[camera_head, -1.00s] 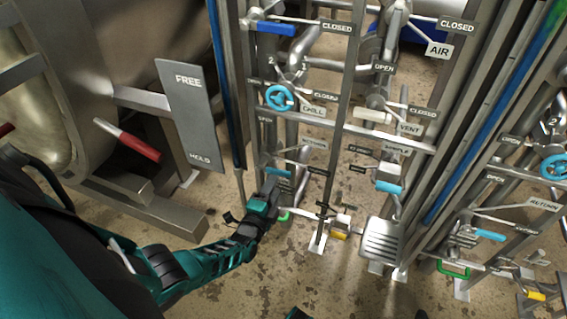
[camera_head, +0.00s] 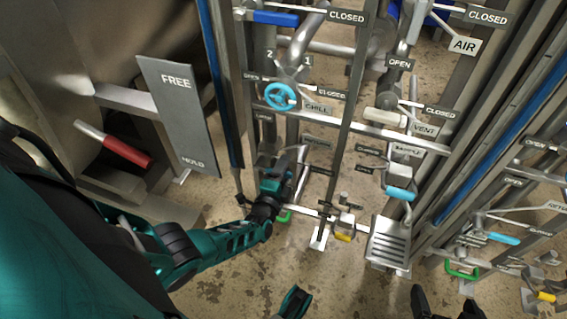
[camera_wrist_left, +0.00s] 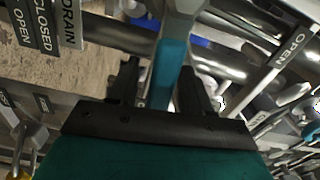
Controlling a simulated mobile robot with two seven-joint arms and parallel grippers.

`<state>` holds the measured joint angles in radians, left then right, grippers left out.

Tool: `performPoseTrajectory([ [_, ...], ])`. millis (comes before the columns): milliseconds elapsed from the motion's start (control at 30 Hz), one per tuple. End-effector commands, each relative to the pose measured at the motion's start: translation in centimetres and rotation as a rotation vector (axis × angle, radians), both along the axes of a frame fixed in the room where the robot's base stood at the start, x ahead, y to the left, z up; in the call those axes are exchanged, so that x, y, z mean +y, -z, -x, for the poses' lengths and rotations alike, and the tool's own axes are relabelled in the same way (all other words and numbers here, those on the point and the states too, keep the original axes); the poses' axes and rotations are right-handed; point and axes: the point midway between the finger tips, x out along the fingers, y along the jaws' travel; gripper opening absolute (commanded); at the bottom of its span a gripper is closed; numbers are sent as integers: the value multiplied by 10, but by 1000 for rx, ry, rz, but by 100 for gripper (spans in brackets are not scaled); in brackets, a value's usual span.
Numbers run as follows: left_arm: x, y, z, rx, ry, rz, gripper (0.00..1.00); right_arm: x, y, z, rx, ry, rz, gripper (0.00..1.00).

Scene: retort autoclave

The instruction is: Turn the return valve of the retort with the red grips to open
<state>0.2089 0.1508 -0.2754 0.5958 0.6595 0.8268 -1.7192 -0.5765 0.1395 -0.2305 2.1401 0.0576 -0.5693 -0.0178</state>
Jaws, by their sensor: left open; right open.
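The red grip (camera_head: 127,152) is on a lever of the left retort, beside the FREE/HOLD plate. The RETURN label (camera_head: 317,143) is on this retort's pipe frame. My left gripper (camera_head: 272,183) is low at the frame, just below that label, and mostly covers the valve handle there. In the left wrist view, the handle is a light-blue grip (camera_wrist_left: 168,72) between my left gripper's two dark fingers (camera_wrist_left: 160,88), which are open around it. I cannot tell whether they touch it. My right gripper (camera_head: 445,304) shows only as dark open fingers at the bottom edge, apart from the valves.
A blue handwheel (camera_head: 280,96) and the CHILL label (camera_head: 318,107) are above my left gripper. A green handle (camera_head: 284,217) and a yellow-grip valve (camera_head: 343,236) are close below it. A slotted metal step (camera_head: 391,241) stands right of these. Another valve frame stands at the right.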

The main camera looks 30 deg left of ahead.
Motion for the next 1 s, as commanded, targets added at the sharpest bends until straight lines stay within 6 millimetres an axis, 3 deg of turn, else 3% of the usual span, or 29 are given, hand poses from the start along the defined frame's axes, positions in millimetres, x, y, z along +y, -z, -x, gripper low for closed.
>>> performPoseTrajectory([
  [433, -2, 0, -1, 0, -1, 0, 48, 1, -1, 0, -2, -2, -2, 94],
  [933, -2, 0, -1, 0, -1, 0, 0, 1, -1, -1, -4, -1, -2, 94],
  [1000, -2, 0, -1, 0, -1, 0, 0, 1, -1, -1, -4, -1, -2, 94],
])
